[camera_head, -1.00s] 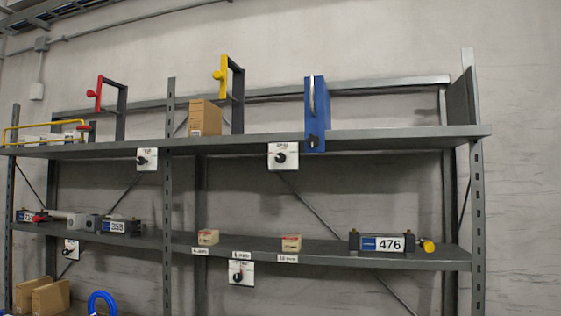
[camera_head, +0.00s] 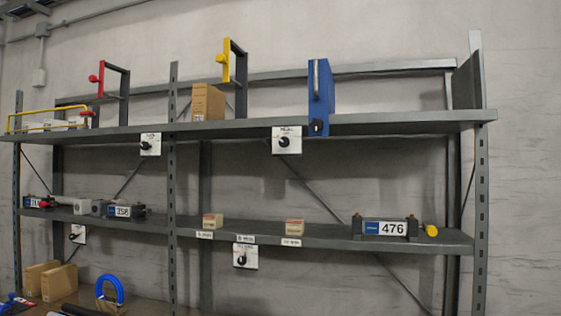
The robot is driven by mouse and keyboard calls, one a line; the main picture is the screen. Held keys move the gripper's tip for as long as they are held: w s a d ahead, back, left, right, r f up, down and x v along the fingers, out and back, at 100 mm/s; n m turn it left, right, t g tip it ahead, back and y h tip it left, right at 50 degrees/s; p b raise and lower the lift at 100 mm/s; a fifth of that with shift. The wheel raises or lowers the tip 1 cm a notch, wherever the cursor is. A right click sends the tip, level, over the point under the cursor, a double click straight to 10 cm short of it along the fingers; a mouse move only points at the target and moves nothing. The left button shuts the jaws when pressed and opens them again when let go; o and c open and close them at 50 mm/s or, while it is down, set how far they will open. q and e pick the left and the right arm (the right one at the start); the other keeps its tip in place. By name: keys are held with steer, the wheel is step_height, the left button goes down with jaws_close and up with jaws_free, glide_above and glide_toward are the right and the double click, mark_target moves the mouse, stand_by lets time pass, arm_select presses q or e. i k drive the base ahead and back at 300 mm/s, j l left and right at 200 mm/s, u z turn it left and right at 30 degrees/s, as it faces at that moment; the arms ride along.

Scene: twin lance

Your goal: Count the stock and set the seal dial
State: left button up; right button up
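Several white dial plates with black knobs hang on the grey shelving: an upper left dial (camera_head: 150,144), an upper middle dial (camera_head: 286,140), a lower middle dial (camera_head: 245,256) and a lower left dial (camera_head: 78,234). Their lettering is too small to read. On the lower shelf, small tan boxes (camera_head: 212,221) (camera_head: 294,227) stand behind white labels. A larger tan box (camera_head: 208,102) stands on the upper shelf. Neither gripper is in view.
A blue case (camera_head: 320,95) and red (camera_head: 98,79) and yellow (camera_head: 226,66) handled frames rise above the upper shelf (camera_head: 420,122). Tan boxes (camera_head: 58,283) and a blue loop (camera_head: 108,288) sit low at left. The lower shelf (camera_head: 455,243) has gaps between items.

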mark_target(284, 141)
steer(key=i+j+u, duration=0.15)
steer(key=u, duration=0.25)
steer(key=i+j+u, duration=0.2)
steer(key=u, duration=0.25)
